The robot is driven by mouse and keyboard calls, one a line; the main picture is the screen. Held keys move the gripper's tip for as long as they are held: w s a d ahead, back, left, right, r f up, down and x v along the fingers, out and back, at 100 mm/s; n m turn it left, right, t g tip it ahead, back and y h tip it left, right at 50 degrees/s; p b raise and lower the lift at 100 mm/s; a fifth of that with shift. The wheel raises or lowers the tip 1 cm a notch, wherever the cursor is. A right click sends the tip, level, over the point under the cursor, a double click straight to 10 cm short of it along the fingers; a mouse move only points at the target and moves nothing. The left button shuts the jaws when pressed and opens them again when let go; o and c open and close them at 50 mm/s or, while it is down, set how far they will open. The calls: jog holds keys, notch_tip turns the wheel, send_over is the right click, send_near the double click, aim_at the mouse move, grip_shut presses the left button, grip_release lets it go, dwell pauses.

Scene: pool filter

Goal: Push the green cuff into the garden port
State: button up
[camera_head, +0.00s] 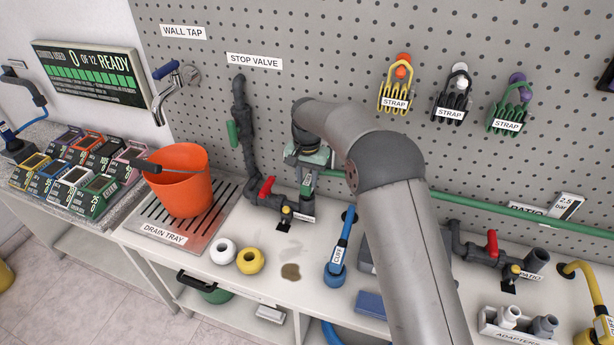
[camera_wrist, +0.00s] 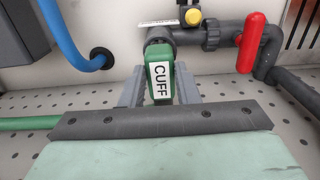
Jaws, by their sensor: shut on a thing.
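The green cuff (camera_wrist: 160,82), with a white CUFF label, is between the fingers of my gripper (camera_wrist: 160,92) in the wrist view. My gripper is shut on it. The cuff's far end meets the grey mouth of the garden port (camera_wrist: 159,36), roughly in line with it. I cannot tell how deep it sits inside. In the head view my gripper (camera_head: 307,168) is just above the garden pipe with its red valve handle (camera_head: 266,188). My gripper and arm hide most of the cuff there.
A blue cuff (camera_head: 335,275) on a blue hose stands right of the garden pipe. A green hose (camera_head: 480,208) runs along the pegboard. An orange bucket (camera_head: 182,190) stands on the drain tray (camera_head: 160,236).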

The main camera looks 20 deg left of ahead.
jog(key=shift+f, duration=0.2)
jog(key=o, duration=1.2)
jog(key=shift+c, duration=0.2)
jog(key=shift+r+p, duration=1.55)
jog(key=shift+r, duration=1)
